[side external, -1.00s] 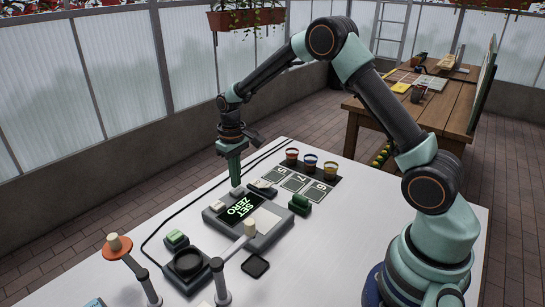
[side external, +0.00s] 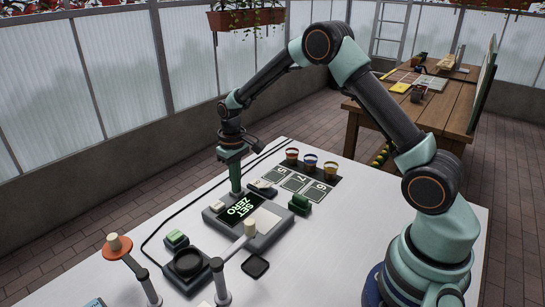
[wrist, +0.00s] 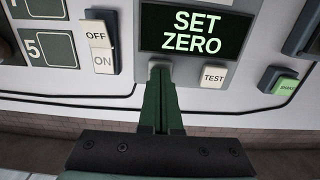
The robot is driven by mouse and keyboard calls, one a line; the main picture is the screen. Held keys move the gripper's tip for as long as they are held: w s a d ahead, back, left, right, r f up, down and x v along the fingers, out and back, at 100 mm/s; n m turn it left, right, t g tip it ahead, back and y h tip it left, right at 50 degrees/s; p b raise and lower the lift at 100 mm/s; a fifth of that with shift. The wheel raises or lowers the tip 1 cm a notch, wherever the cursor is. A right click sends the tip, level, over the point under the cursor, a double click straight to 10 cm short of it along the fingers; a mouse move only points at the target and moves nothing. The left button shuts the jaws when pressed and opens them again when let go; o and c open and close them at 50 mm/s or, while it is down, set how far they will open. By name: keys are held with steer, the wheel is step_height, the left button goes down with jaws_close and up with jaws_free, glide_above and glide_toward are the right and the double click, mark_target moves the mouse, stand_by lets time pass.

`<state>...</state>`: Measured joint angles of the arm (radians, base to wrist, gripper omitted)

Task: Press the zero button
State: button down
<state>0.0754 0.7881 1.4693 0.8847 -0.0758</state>
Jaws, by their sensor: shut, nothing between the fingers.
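The grey device (side external: 268,240) lies on the white table with a dark display (side external: 238,208) reading "SET ZERO" in pale green letters; the display also shows in the wrist view (wrist: 196,31). My gripper (wrist: 160,72) is shut and empty, pointing down at the device edge just beside the display. In the side view its tip (side external: 236,191) is at the spot of a small pale button, now covered by the fingers; I cannot tell whether the button is pressed in. A white button marked "TEST" (wrist: 213,76) is right of my fingertips in the wrist view.
An "OFF/ON" switch (wrist: 101,46) is left of my fingers in the wrist view; a green button (wrist: 285,86) is at the right. Three coloured cups (side external: 311,161) stand behind. Posts and a black round dish (side external: 187,262) are in front. A black cable crosses the table.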

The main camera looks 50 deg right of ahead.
steer(key=shift+f, duration=0.3)
steer(key=shift+r, duration=1.15)
steer(key=shift+r, duration=0.1)
steer(key=shift+r, duration=2.9)
steer(key=shift+r, duration=0.1)
step_height(320, 180, up, 10)
steer(key=t, duration=0.2)
glide_above(251, 206)
steer(key=s+a+r+t, duration=0.1)
steer(key=s, duration=0.5)
steer(key=s+a+r+t, duration=0.1)
steer(key=s+r+t, duration=0.1)
steer(key=s, duration=0.5)
steer(key=shift+s+t, duration=0.25)
steer(key=shift+t, duration=0.05)
